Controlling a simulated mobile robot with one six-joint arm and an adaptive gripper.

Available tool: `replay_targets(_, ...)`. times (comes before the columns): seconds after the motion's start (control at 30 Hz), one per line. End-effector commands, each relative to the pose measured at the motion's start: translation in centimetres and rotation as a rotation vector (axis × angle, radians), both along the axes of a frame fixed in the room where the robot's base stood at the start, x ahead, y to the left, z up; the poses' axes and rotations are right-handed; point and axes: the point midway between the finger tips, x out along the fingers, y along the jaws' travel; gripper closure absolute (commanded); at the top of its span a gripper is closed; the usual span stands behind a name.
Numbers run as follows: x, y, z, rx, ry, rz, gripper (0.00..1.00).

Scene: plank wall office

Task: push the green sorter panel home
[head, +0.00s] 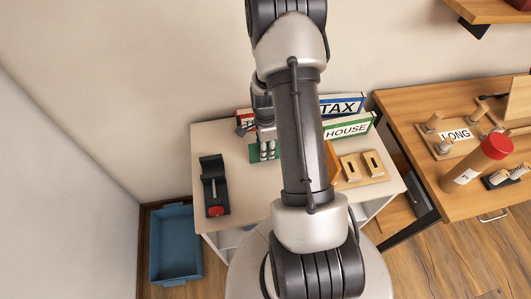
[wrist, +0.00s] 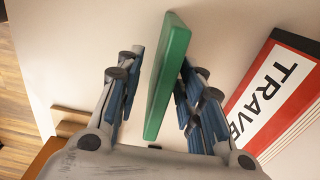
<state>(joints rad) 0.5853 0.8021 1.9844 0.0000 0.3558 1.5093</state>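The green panel (head: 254,154) is on the white table (head: 236,199), partly hidden behind my gripper in the head view. In the wrist view the green panel (wrist: 168,75) shows as a long thin slab, set between the two fingers in the picture. My gripper (head: 266,152) is low over the table, at the panel. In the wrist view the fingers of my gripper (wrist: 163,75) are apart, with a visible gap on the left of the panel and a smaller one on the right. I cannot tell whether the right finger touches it.
A red TRAVEL binder (wrist: 285,90), a TAX binder (head: 343,104) and a HOUSE binder (head: 348,129) stand behind. A black device with a red knob (head: 216,211) lies left. Slotted wooden blocks (head: 350,168) are right. A blue bin (head: 175,245) is on the floor.

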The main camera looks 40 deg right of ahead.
Motion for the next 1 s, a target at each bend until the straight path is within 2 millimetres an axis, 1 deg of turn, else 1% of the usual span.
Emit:
replay_targets(0.03,-0.02,0.03,-1.18,0.001,0.002,0.0,0.65)
replay_targets(0.1,0.02,0.01,-1.82,0.0,0.0,0.0,0.65)
replay_targets(0.33,0.06,-0.02,-1.84,-0.001,-0.001,0.0,0.65)
replay_targets(0.87,0.05,-0.02,-1.84,-0.001,-0.001,0.0,1.0)
replay_targets(1.0,0.05,-0.02,-1.84,-0.001,-0.001,0.0,1.0)
